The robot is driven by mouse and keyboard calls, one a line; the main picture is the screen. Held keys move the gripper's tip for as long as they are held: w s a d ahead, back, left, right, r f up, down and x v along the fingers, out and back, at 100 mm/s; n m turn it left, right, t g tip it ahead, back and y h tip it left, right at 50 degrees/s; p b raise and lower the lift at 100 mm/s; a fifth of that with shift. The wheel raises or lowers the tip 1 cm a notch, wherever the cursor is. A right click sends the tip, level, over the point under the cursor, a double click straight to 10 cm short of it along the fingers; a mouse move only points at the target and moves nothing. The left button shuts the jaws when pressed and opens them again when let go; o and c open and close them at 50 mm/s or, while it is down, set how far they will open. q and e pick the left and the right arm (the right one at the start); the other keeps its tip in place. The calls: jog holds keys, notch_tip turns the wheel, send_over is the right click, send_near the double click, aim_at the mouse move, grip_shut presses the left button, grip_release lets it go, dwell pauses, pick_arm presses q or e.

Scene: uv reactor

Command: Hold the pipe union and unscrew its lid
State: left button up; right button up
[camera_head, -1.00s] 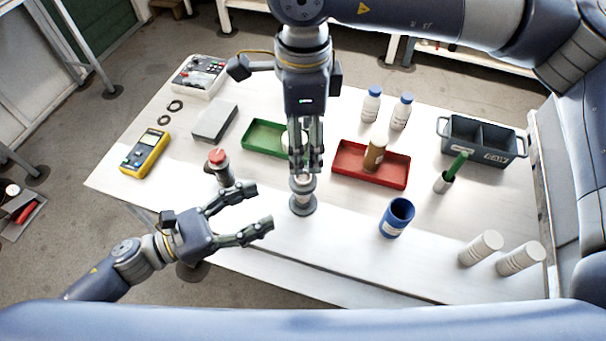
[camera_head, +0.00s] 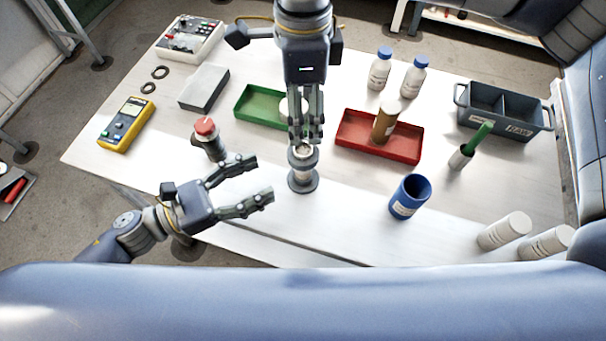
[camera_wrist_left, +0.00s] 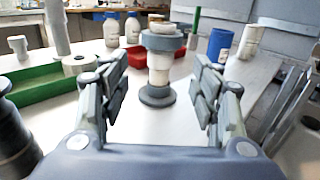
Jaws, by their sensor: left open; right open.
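The pipe union (camera_head: 303,178) stands upright on the table, a grey flanged base with a pale middle and a grey collar at the top. In the left wrist view the pipe union (camera_wrist_left: 159,72) stands ahead, between the two fingers but beyond their tips. My left gripper (camera_head: 264,177) is open and empty, to the left of the union, its fingers pointing towards it. My right gripper (camera_head: 306,140) points down directly above the union's top. Its fingers look close together and partly cover the top, so contact there is hard to tell.
A green tray (camera_head: 243,112) lies behind the union and a red tray (camera_head: 412,154) behind right. A red-topped device (camera_head: 206,130) stands behind my left gripper. A blue cup (camera_head: 409,197) stands to the right. The table's front strip is clear.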

aim_at(303, 167)
pick_arm(q)
notch_tip(303, 167, down, 2)
jog(key=shift+f+b, duration=0.1)
jog(key=shift+b, duration=0.45)
pick_arm(e)
notch_tip(303, 167, down, 2)
jog(key=shift+f, duration=0.1)
pick_arm(q)
jog(key=shift+f+b, duration=0.35)
jog(key=shift+b, duration=0.1)
pick_arm(e)
jog(key=shift+f, duration=0.35)
pick_arm(q)
jog(key=x, duration=1)
jog(key=shift+w+d, duration=0.1)
jog(key=shift+d, duration=0.25)
jog(key=shift+c, duration=0.4)
grip_shut()
